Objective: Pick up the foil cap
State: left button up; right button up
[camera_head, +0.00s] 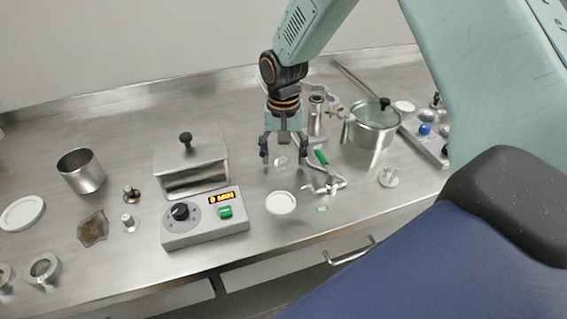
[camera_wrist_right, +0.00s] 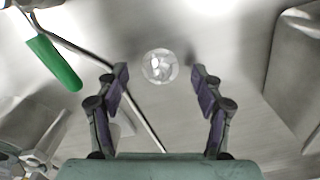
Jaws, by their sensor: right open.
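The foil cap (camera_wrist_right: 160,66) is a small round, shiny, crumpled-looking piece on the steel worktop, in the upper middle of the right wrist view. It also shows in the head view (camera_head: 283,164), just below the gripper. My right gripper (camera_head: 284,157) points down over it with its fingers spread. In the wrist view the two fingertips (camera_wrist_right: 160,78) stand left and right of the cap with clear gaps, and nothing is held. The height gap between fingertips and cap is hard to tell. My left gripper is not in view.
A green-handled tool (camera_head: 321,158) lies close right of the gripper, a steel cylinder (camera_head: 316,115) behind it. A lidded box (camera_head: 190,165) and control unit (camera_head: 204,219) stand left. A white disc (camera_head: 281,203) lies in front.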

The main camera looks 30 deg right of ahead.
jog(key=shift+w+f, duration=0.1)
jog(key=shift+f, duration=0.1)
jog(key=shift+r, duration=0.1)
jog(key=c, duration=1.4)
